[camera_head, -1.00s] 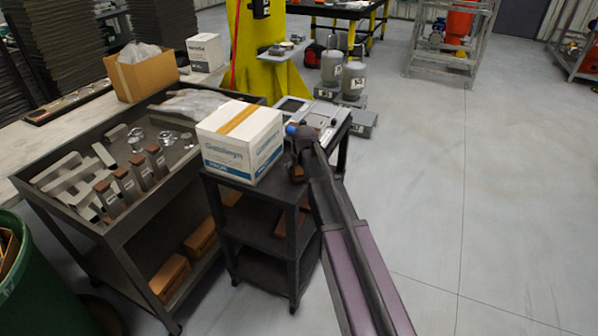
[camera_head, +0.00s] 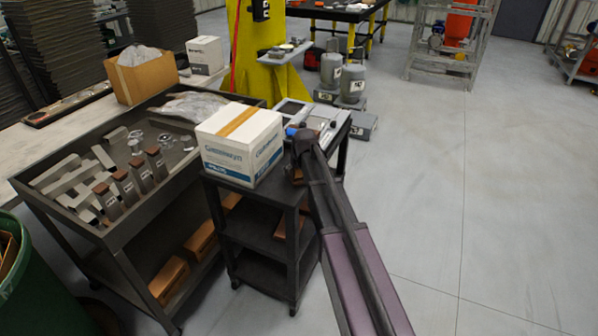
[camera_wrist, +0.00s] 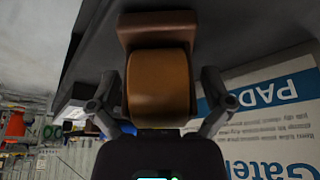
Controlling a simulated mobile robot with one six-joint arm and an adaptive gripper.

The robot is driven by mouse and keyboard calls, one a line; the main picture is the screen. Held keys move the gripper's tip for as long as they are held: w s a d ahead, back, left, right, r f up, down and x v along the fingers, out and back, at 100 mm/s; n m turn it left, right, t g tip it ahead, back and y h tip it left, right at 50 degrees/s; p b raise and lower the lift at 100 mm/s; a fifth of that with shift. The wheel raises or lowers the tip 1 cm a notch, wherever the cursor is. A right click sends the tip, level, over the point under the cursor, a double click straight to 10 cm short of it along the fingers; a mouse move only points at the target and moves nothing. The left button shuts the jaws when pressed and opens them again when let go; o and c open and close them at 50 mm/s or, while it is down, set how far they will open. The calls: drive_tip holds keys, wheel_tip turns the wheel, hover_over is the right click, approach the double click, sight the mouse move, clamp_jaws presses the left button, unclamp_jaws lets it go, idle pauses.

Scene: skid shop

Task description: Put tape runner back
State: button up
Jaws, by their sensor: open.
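The tape runner, a brown roll (camera_wrist: 158,85) with a reddish-brown block at its far end, shows in the wrist view. It lies between the two fingers of my gripper (camera_wrist: 160,100), at the edge of a dark surface. The fingers are apart on either side of it, with the left finger close to the roll and the right one with a small gap. In the head view my arm reaches to the black cart (camera_head: 262,200), beside the white carton (camera_head: 240,143). There my wrist hides the fingers and most of the roll.
A large dark cart (camera_head: 115,232) with metal parts stands left of the black cart. A grey device (camera_head: 330,115) lies behind my wrist. A green bin (camera_head: 40,285) stands at the lower left. The floor (camera_head: 480,200) to the right is clear.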

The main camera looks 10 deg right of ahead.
drive_tip(key=shift+r, duration=0.1)
drive_tip(key=p+v, duration=1.1)
drive_tip(key=v, duration=0.1)
idle(0.5)
idle(0.6)
drive_tip(key=s+f+m+g, duration=0.1)
drive_tip(key=s+g, duration=0.3)
drive_tip(key=s, duration=2.1)
drive_tip(key=shift+f+m+h, duration=0.15)
drive_tip(key=shift+m+h, duration=0.15)
drive_tip(key=shift+m, duration=0.1)
